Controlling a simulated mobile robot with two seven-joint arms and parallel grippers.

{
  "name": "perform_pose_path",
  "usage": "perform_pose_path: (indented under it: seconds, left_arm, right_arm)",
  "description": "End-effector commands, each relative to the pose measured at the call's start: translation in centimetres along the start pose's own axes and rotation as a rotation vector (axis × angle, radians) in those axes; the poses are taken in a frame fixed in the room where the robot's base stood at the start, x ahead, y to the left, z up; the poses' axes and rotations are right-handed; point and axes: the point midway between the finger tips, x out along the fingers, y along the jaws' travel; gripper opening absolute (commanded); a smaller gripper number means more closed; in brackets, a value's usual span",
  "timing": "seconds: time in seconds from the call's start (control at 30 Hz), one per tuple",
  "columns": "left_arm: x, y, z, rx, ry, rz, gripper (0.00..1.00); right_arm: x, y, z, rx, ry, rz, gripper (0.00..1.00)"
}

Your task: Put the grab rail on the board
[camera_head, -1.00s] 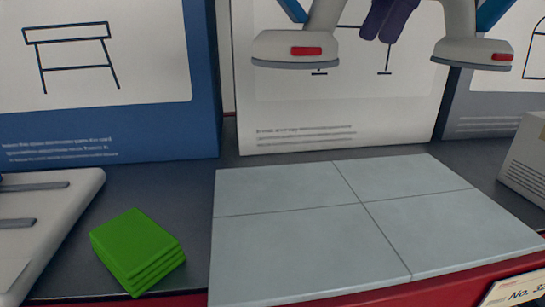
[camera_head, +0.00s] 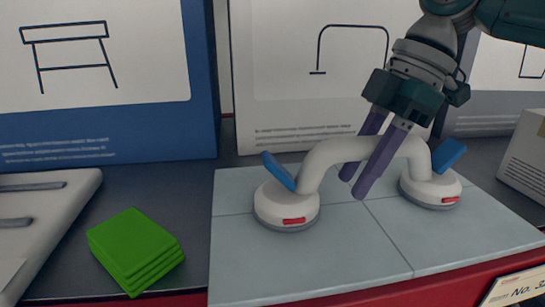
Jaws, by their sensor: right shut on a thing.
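The grab rail (camera_head: 330,151) is a white arched bar with a round suction base at each end, each with a red tab and a raised blue lever. In the head view it is upright over the pale tiled board (camera_head: 300,262), its bases appearing to rest on the board's back half. My right gripper (camera_head: 361,192) comes down from the upper right, its purple fingers shut around the middle of the bar. The far finger is partly hidden behind the bar. My left gripper is not in view.
A stack of green cloths or pads (camera_head: 135,248) lies left of the board. A light grey slatted panel (camera_head: 40,222) is at the far left. Boxes with line drawings stand behind, one blue (camera_head: 110,135). A pale carton (camera_head: 525,160) is at the right. The board's front half is clear.

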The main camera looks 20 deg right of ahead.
Motion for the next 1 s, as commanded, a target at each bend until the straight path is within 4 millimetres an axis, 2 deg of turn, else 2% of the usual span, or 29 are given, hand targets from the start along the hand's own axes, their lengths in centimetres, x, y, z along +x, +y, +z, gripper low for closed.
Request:
perform_pose_path:
  seconds: [0.33, 0.37, 0.6, 0.87, 1.0]
  left_arm:
    - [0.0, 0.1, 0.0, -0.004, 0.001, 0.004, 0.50]
    - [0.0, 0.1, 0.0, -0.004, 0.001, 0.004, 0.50]
    - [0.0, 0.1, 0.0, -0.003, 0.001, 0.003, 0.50]
    - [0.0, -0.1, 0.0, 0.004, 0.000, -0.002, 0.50]
    - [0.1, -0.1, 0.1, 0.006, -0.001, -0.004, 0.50]
  right_arm:
    - [0.2, 0.0, 0.0, -0.001, 0.002, 0.001, 0.00]
    - [0.3, 0.0, 0.1, -0.001, 0.000, 0.000, 0.39]
    - [0.2, 0.0, 0.1, -0.001, 0.000, 0.000, 0.66]
    - [0.1, 0.0, 0.0, -0.001, 0.000, 0.001, 0.67]
    - [-1.1, 0.1, 0.0, 0.000, 0.001, 0.004, 0.67]
